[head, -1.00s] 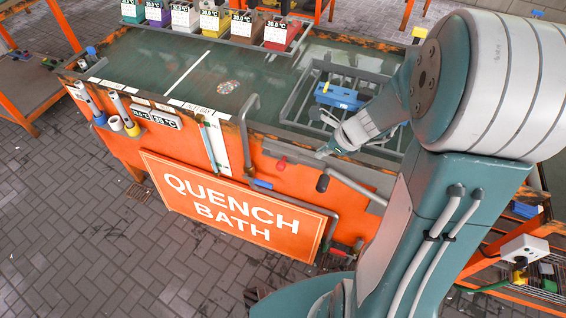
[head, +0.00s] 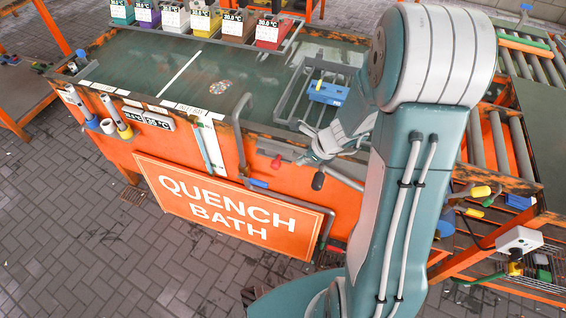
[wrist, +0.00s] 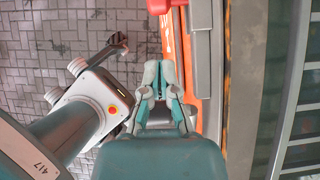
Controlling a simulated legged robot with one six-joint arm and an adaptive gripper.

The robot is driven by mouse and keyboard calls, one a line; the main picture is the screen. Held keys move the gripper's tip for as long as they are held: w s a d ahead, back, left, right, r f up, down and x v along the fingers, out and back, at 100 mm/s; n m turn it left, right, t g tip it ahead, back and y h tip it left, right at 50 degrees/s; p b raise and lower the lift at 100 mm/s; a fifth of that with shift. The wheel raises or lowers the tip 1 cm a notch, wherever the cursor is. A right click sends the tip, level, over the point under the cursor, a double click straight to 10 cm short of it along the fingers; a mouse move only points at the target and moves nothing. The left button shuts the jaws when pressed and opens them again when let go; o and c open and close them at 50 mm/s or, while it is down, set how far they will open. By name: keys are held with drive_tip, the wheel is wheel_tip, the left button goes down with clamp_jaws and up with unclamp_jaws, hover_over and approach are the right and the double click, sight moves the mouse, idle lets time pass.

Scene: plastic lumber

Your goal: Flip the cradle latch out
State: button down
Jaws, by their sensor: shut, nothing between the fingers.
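A small red grip (head: 276,161) sits on the front rim of the quench bath and looks like the cradle latch's handle. It also shows at the top edge of the wrist view (wrist: 160,6). My gripper (head: 309,157) is at the front rim, a little right of the red grip and apart from it. In the wrist view my gripper (wrist: 161,70) has its fingers together with nothing between them, and the red grip lies just beyond the tips. The grey cradle frame (head: 290,106) lies in the bath behind, partly hidden by my arm.
A grey lever with a black end (head: 318,181) sticks out below my gripper. A bent grey pipe (head: 240,130) stands left of the red grip. A blue block (head: 328,93) rests in the cradle. Colored bins (head: 205,20) line the back rim.

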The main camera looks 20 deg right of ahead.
drive_tip(key=w+a+f, duration=0.3)
drive_tip(key=a+f, duration=0.1)
drive_tip(key=shift+w+f, duration=0.2)
drive_tip(key=shift+f, duration=0.05)
